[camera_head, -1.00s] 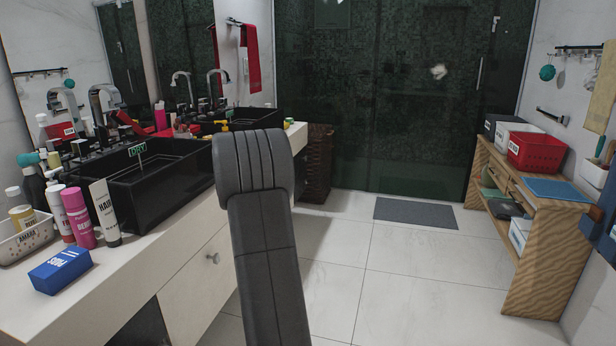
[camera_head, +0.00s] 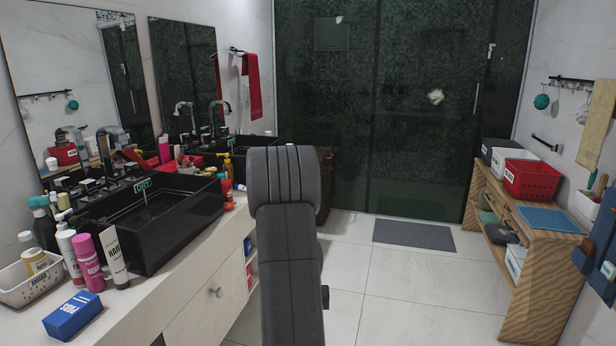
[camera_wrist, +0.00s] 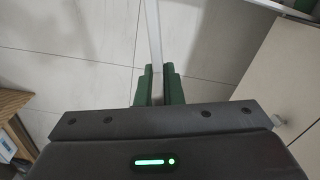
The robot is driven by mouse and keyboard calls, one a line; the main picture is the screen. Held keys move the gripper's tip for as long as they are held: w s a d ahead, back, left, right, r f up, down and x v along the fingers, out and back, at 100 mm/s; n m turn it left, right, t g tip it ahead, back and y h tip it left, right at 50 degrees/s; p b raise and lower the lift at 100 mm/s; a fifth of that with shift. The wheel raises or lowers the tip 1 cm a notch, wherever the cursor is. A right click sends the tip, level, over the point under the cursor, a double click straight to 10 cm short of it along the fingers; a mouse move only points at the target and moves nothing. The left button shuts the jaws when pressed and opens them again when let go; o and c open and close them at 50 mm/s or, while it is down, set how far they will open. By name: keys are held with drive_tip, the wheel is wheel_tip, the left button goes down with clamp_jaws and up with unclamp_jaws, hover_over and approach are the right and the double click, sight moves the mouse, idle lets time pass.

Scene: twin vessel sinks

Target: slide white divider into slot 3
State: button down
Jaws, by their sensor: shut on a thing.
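In the wrist view, my gripper (camera_wrist: 156,88) has two green fingers shut on a thin pale strip, which I take to be the white divider (camera_wrist: 153,35), seen nearly edge-on. It runs up from between the fingers to the top of the picture, over pale floor tiles. In the head view my arm stands in the middle and the gripper and divider do not show. I cannot make out slot 3 in either view.
The counter with black sinks (camera_head: 150,220) stands at left, crowded with bottles and a blue box (camera_head: 72,316). An open compartment (camera_head: 251,268) shows beside my arm. A wooden bench (camera_head: 540,262) holds bins, including a red one (camera_head: 531,179), at right. Tiled floor (camera_head: 400,285) between is clear.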

drive_tip(key=r+p, duration=0.3)
drive_tip(key=p, duration=0.1)
drive_tip(key=s+r+p, duration=0.1)
drive_tip(key=r+p, duration=0.2)
drive_tip(key=p, duration=0.2)
drive_tip(key=shift+s, duration=0.1)
drive_tip(key=shift+s+r+p, duration=0.25)
drive_tip(key=shift+r+p, duration=0.25)
drive_tip(key=shift+p, duration=0.7)
